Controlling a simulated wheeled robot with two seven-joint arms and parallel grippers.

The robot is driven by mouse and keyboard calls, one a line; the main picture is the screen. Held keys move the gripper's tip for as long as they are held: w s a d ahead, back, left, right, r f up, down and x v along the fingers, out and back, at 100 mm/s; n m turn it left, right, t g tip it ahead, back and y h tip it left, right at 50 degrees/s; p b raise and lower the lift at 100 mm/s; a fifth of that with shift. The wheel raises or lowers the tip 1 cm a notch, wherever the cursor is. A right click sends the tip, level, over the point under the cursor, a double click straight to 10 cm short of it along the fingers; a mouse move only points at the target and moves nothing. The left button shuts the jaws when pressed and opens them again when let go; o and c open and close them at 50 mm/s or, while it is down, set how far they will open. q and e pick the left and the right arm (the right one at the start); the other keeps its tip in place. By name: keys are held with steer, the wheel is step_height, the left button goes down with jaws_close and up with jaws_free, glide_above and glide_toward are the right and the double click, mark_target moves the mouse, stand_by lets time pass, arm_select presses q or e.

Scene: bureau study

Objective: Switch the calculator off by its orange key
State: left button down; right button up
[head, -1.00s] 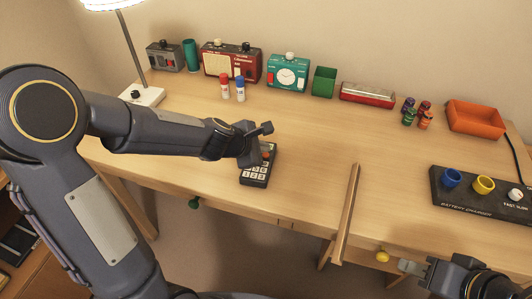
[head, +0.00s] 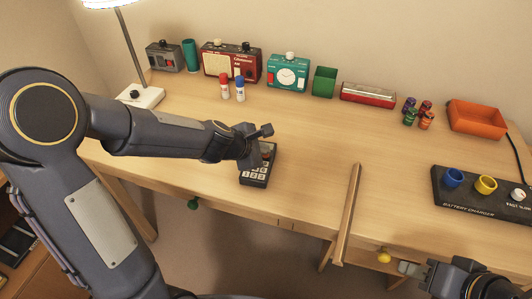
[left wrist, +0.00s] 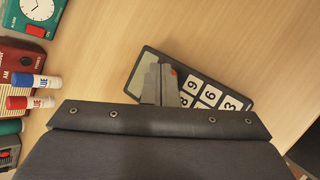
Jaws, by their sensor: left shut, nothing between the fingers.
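The calculator (head: 257,177) lies on the desk, a dark slab with pale keys. In the left wrist view the calculator (left wrist: 235,103) shows its greenish display and several white number keys. A small part of the orange key (left wrist: 174,71) shows right beside the fingertips. My left gripper (head: 253,161) is shut and empty, over the display end of the calculator. Its fingers (left wrist: 160,70) hide part of the calculator and key; I cannot tell whether they touch. My right gripper (head: 403,268) is at the lower right, away from the calculator; its jaw opening is unclear.
A red glue stick (head: 225,88) and a blue one (head: 240,90) stand behind the calculator. A red radio (head: 230,65), teal clock (head: 287,74) and green box (head: 324,81) line the back. A battery charger (head: 470,200) sits at right.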

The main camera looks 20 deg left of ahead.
arm_select(q)
steer(key=shift+r+p, duration=0.45)
steer(key=shift+r, duration=0.1)
steer(key=shift+r, duration=0.1)
step_height(320, 180, up, 6)
steer(key=p, duration=0.6)
